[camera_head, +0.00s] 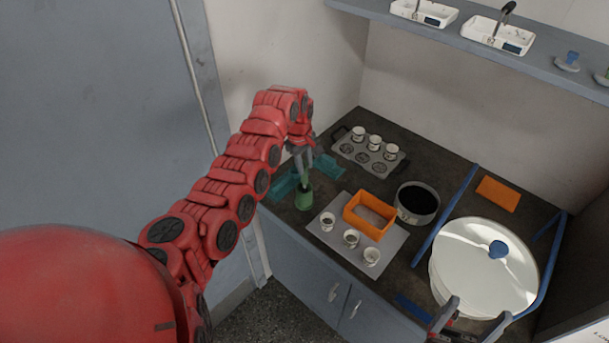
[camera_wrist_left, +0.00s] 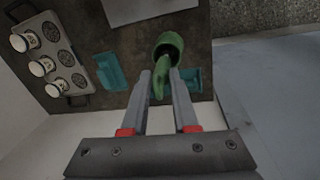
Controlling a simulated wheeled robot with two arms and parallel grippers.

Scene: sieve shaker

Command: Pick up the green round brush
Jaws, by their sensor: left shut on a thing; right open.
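The green round brush (camera_head: 306,180) is at the left end of the worktop, partly hidden by my left gripper (camera_head: 303,164). In the left wrist view its green handle (camera_wrist_left: 161,82) lies between the fingers of my left gripper (camera_wrist_left: 162,84). The fingers are shut on it. A wider green cup-shaped part (camera_head: 304,197) is at the handle's lower end; I cannot tell whether it is a holder or the brush head, or whether it touches the worktop. My right gripper (camera_head: 473,319) is open and empty at the bottom right, by the large white round lid.
Teal trays (camera_head: 328,166) lie beside the brush. A grey plate (camera_head: 327,239) carries small cups and an orange box (camera_head: 349,218). Behind are a rack of cups (camera_head: 345,150) and a dark-filled pan (camera_head: 417,216). The white lid (camera_head: 465,265) stands right. A shelf (camera_head: 450,38) overhangs.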

